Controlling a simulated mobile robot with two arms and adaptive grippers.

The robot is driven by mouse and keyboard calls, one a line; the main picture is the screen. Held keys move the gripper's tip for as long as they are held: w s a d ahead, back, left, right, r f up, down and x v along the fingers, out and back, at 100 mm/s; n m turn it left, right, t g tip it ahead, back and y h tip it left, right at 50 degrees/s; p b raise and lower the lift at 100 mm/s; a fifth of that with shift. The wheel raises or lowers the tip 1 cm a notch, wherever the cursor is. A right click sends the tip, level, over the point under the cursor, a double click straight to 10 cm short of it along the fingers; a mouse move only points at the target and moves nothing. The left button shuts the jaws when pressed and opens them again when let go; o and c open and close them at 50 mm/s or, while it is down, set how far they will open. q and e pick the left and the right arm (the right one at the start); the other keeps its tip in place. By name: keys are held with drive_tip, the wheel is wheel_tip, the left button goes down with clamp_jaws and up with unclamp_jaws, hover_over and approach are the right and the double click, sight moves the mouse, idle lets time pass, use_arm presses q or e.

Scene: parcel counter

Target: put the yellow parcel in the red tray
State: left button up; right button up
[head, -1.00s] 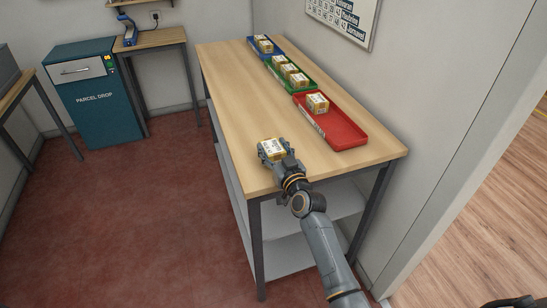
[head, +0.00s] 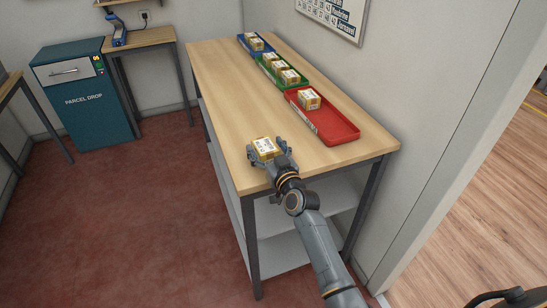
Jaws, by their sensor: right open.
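A yellow parcel (head: 264,146) with a white label lies near the left edge of the counter. My right gripper (head: 265,156) is open at the parcel, with its fingers around the near part of it; I cannot tell whether they touch it. The red tray (head: 338,131) stands on the counter to the right and further back. Another yellow parcel (head: 309,98) lies in the far half of the red tray, and the tray's near half is empty.
A green tray (head: 303,84) with several yellow parcels and a blue tray (head: 243,42) with parcels stand behind the red tray along the wall. The wooden counter (head: 222,89) is bare on its left side. A teal parcel drop box (head: 89,105) stands at the left.

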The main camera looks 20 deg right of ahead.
drive_tip(key=s+d+b, duration=0.1)
drive_tip(key=s, duration=1.2)
drive_tip(key=shift+s+d, duration=0.35)
